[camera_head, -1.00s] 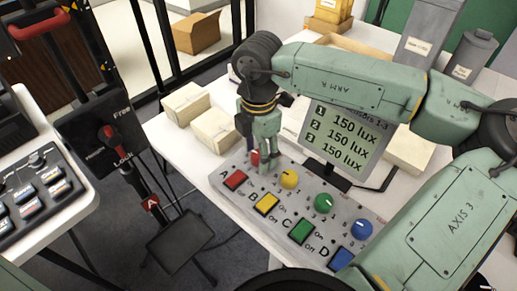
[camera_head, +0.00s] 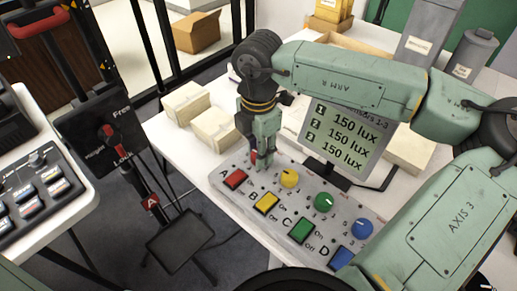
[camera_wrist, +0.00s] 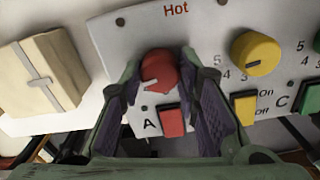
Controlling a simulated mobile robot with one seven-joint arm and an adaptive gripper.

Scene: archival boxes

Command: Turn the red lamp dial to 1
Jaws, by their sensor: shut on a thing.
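The red dial (camera_wrist: 160,72) sits on the grey control panel (camera_wrist: 110,40), above the red button (camera_wrist: 171,121) marked A. My gripper (camera_wrist: 160,85) is shut on the red dial, with one finger on each side of it. A white pointer line on the dial's lower left points left and slightly down. The numbers around this dial are mostly hidden by my fingers. In the head view my gripper (camera_head: 262,160) points down at the panel's far left end, and only a bit of red dial (camera_head: 253,158) shows beside the fingers.
Yellow (camera_head: 289,178), green (camera_head: 324,202) and blue (camera_head: 362,229) dials run to the right along the panel, with coloured buttons in front. A monitor (camera_head: 345,135) behind reads 150 lux on three lines. Pale boxes (camera_head: 215,128) stand on the table behind the gripper.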

